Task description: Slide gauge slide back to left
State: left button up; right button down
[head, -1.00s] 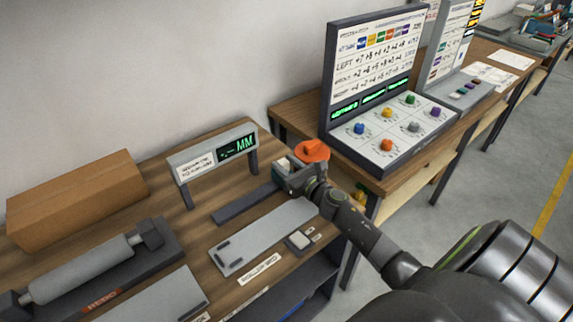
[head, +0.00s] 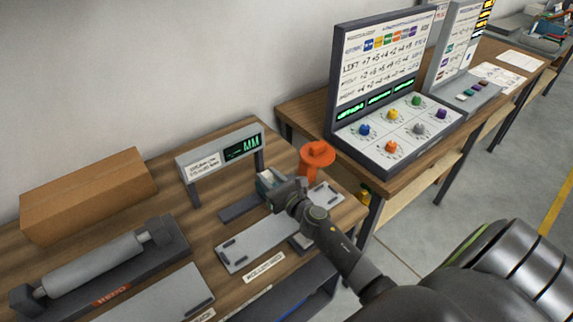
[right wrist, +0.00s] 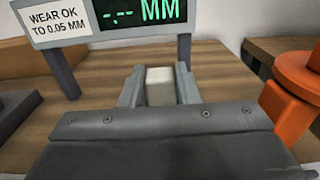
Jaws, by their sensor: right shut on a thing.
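The gauge slide is a pale block (right wrist: 160,87) between the two fingers of my right gripper (right wrist: 160,84) in the right wrist view. My right gripper also shows in the head view (head: 267,181), shut on the slide. It stands over the right part of the dark gauge rail (head: 235,208), whose left part is bare. The gauge readout (head: 220,160) stands behind the rail and shows dashes and MM in green. My left gripper is not in view.
An orange round-topped post (head: 317,155) stands right of my right gripper. A grey plate (head: 245,247) lies in front of the rail. A cardboard box (head: 90,195) and a grey roller on a dark stand (head: 95,265) are at the left. A knob panel (head: 400,130) stands on the bench beyond.

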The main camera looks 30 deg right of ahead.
jog(key=a, duration=0.8)
jog(key=s+a, duration=0.1)
jog(key=a, duration=0.3)
jog(key=shift+a, duration=0.15)
jog(key=c, duration=1.4)
grip_release()
jog(key=shift+o, duration=0.2)
jog(key=shift+a, duration=0.2)
jog(key=shift+d, duration=0.1)
